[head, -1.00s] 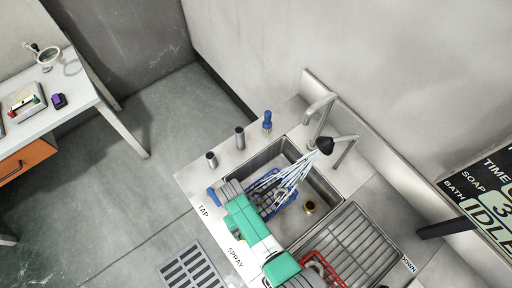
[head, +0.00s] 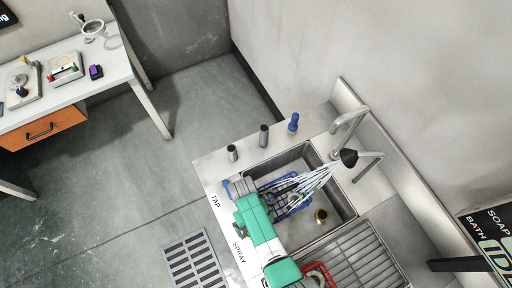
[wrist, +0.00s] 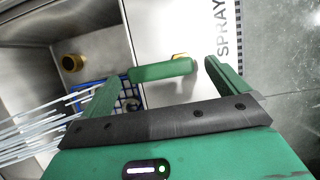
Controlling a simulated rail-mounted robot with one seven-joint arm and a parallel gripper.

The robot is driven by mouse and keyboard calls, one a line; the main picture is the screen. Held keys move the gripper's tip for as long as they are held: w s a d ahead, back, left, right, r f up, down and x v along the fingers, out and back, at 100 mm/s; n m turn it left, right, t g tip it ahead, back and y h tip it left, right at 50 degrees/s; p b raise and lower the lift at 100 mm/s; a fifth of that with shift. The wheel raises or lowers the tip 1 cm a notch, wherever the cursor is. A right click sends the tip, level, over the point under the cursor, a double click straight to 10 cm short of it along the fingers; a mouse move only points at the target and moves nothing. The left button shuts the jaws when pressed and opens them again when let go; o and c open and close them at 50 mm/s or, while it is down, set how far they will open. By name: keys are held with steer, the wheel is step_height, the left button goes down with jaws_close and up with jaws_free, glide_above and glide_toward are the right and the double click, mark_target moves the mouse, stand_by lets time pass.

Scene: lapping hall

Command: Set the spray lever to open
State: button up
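The spray lever (wrist: 163,71) looks like a green bar with a brass-coloured piece behind its right end, on the steel counter beside the SPRAY label (wrist: 226,28). In the wrist view it lies between the two green fingers of my gripper (wrist: 161,73), with gaps on both sides. The fingers are apart, and no contact with the lever shows. In the head view my gripper and arm cover most of the lever, by the SPRAY label (head: 238,253). White streams run from the black spray head (head: 348,158) into the sink (head: 335,200).
A blue rack (head: 290,205) sits in the sink under the streams. The blue tap lever (head: 225,188) is by the TAP label. Posts and a blue-handled tool (head: 293,123) stand at the counter's back left.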

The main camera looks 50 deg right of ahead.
steer(key=v, duration=0.8)
steer(key=shift+p, duration=0.4)
steer(key=shift+s, duration=0.1)
